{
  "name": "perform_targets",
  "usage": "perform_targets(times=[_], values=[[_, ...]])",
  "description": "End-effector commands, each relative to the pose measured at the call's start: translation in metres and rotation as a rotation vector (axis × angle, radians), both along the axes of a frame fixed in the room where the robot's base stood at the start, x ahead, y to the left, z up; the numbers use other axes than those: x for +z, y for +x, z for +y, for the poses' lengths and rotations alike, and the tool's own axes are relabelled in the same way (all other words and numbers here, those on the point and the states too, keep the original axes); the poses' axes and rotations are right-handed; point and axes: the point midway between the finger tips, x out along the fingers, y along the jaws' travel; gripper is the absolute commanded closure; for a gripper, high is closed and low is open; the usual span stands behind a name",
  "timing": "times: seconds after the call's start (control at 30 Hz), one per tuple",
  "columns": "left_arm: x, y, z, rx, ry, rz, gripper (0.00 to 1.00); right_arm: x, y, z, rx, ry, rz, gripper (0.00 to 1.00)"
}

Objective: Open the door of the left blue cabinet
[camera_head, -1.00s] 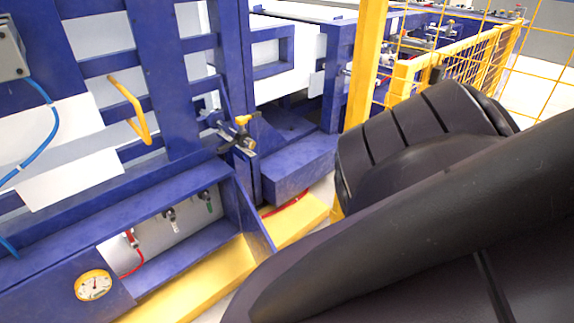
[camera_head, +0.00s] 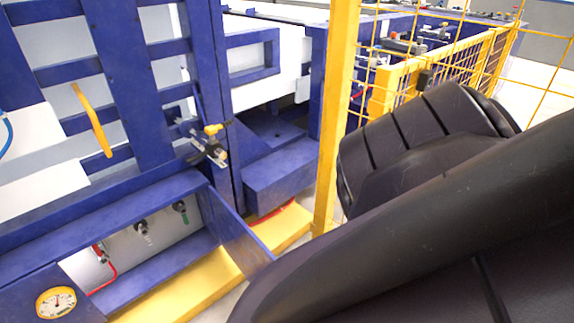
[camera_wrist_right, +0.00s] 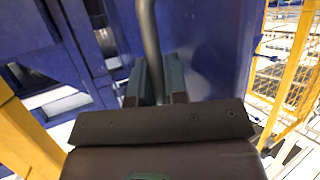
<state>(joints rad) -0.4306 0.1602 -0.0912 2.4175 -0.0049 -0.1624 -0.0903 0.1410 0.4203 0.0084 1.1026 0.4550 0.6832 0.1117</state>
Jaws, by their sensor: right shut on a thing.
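In the wrist view my right gripper (camera_wrist_right: 156,84) is shut on a grey, curved bar handle (camera_wrist_right: 148,36) in front of a smooth blue panel (camera_wrist_right: 205,45). The handle runs up between the two dark green fingers. In the head view my right arm covers the lower right, and its gripper and the held handle are hidden. A blue cabinet front (camera_head: 128,85) with a yellow bar handle (camera_head: 93,120) stands at the left, apart from the arm. I cannot tell which cabinet the gripped handle belongs to. My left gripper is not in view.
A latch with a yellow knob (camera_head: 212,140) sits on the blue frame. A small blue flap (camera_head: 232,235) stands out above a yellow base strip (camera_head: 185,287). A yellow post (camera_head: 335,120) and mesh fence (camera_head: 490,65) stand close to my right arm.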

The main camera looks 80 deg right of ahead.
Motion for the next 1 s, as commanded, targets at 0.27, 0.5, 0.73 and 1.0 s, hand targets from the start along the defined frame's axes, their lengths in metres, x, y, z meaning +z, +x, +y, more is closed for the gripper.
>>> perform_targets(times=[0.27, 0.5, 0.73, 1.0], values=[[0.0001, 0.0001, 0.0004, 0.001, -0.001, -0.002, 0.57, -0.0006, -0.0002, 0.0011, 0.011, 0.006, 0.000, 1.00], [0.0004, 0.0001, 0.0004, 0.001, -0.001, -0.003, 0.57, -0.0007, -0.0004, 0.0013, 0.011, 0.006, 0.000, 1.00], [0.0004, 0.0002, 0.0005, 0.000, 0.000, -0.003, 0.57, -0.0007, -0.0005, 0.0010, 0.011, 0.005, 0.000, 0.65], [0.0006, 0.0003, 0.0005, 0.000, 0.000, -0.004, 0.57, -0.0002, -0.0001, 0.0004, 0.012, 0.002, 0.000, 0.62]])
